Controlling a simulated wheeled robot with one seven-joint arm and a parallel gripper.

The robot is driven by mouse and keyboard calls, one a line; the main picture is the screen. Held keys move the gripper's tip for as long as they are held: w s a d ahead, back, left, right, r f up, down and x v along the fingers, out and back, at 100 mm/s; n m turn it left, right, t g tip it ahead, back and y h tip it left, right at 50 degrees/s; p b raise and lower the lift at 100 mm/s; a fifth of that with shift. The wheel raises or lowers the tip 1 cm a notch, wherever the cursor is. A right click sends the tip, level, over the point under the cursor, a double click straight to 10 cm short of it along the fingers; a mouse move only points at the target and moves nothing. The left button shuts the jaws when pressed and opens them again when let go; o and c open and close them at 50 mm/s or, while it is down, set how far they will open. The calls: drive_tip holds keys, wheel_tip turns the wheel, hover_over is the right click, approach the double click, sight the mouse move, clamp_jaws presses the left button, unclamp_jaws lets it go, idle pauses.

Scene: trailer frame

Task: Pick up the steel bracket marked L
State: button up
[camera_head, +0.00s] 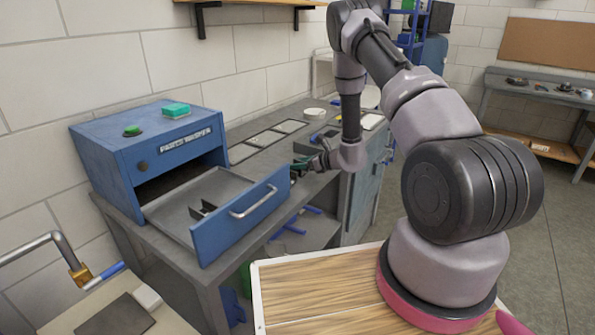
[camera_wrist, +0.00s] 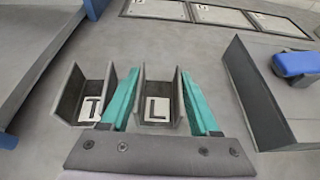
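The steel bracket marked L (camera_wrist: 157,108) is a grey U-shaped channel with a white letter plate, in the middle of the wrist view. My gripper (camera_wrist: 160,85) has its two teal fingers on either side of this bracket, around its side walls. The fingers look slightly apart from the walls, so it appears open. A similar bracket marked T (camera_wrist: 91,108) stands just left of the left finger. In the head view my gripper (camera_head: 303,167) is low at the bench, right of the open drawer, and the L bracket cannot be made out there.
A larger grey angled piece (camera_wrist: 262,95) stands right of the fingers, near a blue object (camera_wrist: 297,64). Marked recessed panels (camera_wrist: 219,14) line the bench's back. The blue cabinet's open drawer (camera_head: 237,222) juts out left of my gripper, with a small dark piece (camera_head: 204,209) inside.

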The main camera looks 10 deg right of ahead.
clamp_jaws()
drive_tip(key=shift+r, duration=0.1)
